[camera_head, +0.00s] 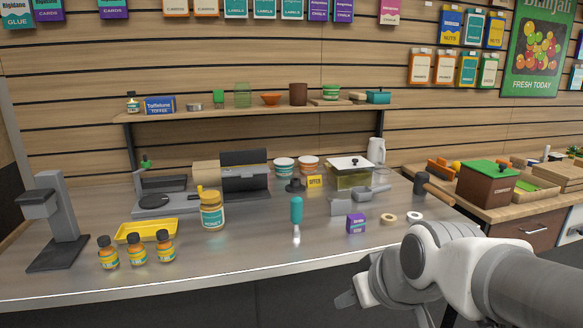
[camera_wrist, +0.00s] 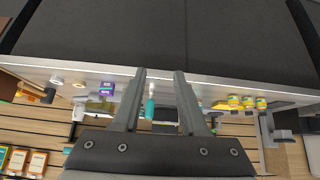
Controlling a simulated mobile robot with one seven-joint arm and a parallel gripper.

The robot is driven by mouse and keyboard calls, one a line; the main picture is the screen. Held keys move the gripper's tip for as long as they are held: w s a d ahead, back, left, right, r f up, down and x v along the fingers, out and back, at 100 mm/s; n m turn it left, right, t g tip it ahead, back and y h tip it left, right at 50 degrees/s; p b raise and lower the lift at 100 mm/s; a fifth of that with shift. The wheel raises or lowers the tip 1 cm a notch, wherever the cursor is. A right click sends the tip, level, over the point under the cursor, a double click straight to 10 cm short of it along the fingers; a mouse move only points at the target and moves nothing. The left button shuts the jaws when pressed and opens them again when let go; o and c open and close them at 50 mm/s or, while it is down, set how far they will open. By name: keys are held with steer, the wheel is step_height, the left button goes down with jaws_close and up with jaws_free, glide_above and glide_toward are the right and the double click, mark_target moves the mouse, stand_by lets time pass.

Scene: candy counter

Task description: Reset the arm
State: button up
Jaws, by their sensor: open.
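My arm reaches in from the lower right of the head view, with the white wrist in front of the counter's front edge. My gripper (camera_wrist: 160,76) shows in the wrist view with its two dark fingers apart and nothing between the tips. In the head view the gripper is mostly hidden behind the wrist; only a grey part (camera_head: 347,299) shows. The wrist view looks at the dark counter front, and the counter (camera_head: 260,258) appears upside down there. A teal-handled tool (camera_head: 296,212) stands on the counter and shows beyond the fingers in the wrist view (camera_wrist: 150,108).
A side counter (camera_head: 455,200) with a green-lidded box (camera_head: 487,182) is at right.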

steer(key=s+d+m+g+h, duration=0.2)
steer(key=s+d+m, duration=0.15)
steer(key=s, duration=0.75)
step_height(320, 180, up, 14)
steer(key=p, duration=1.3)
steer(key=shift+w+d+f+p, duration=0.15)
steer(key=shift+w+p, duration=0.15)
steer(key=shift+w, duration=0.05)
